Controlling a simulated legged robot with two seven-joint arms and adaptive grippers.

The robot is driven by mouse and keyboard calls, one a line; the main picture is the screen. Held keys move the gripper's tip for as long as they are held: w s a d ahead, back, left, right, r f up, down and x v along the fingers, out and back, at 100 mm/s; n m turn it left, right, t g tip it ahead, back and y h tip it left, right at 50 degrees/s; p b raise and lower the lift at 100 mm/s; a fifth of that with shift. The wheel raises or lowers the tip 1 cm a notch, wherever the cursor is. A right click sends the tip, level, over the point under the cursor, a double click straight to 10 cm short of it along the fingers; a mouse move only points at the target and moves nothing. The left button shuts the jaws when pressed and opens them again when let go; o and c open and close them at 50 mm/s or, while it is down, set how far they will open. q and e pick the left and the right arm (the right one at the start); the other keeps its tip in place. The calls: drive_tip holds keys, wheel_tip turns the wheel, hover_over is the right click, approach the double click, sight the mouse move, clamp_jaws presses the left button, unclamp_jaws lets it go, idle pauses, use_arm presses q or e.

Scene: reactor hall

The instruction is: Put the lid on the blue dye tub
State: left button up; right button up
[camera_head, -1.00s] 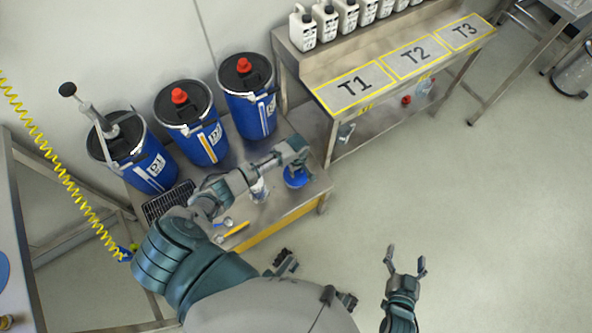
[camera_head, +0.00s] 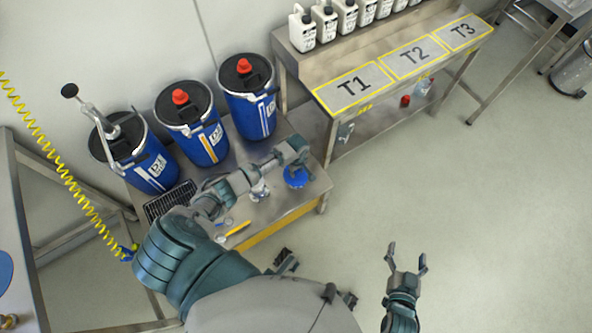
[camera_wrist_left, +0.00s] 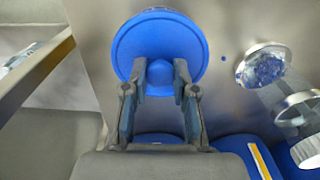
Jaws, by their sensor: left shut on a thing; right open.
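A round blue lid (camera_wrist_left: 160,28) with a central knob is in the left wrist view. My left gripper (camera_wrist_left: 157,82) is shut on the knob, with one finger on each side. In the head view the blue lid (camera_head: 297,178) shows below my left gripper (camera_head: 298,172), over the front right part of the steel bench. I cannot make out the blue dye tub separately; what is under the lid is hidden, and I cannot tell whether the lid rests on something. My right gripper (camera_head: 407,262) is open and empty over the floor, right of the bench.
Glass jars, one with blue contents (camera_wrist_left: 266,68), stand beside the lid. Several large blue drums (camera_head: 250,98) line the back of the steel bench (camera_head: 284,205). A marked table (camera_head: 352,88) with white bottles stands behind right. A yellow-handled tool (camera_head: 236,229) lies at the front edge.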

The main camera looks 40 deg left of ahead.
idle(0.3)
use_arm(q)
drive_tip(key=o, duration=1)
drive_tip(key=o, duration=0.5)
drive_tip(key=shift+c, duration=0.2)
drive_tip(key=shift+r+p, duration=3.6)
drive_tip(key=shift+p, duration=0.05)
use_arm(e)
wheel_tip(320, 180, up, 10)
drive_tip(key=shift+w+f+t, duration=0.15)
drive_tip(key=shift+w+t, duration=0.2)
drive_tip(key=shift+t, duration=0.05)
use_arm(q)
drive_tip(key=shift+f, duration=0.1)
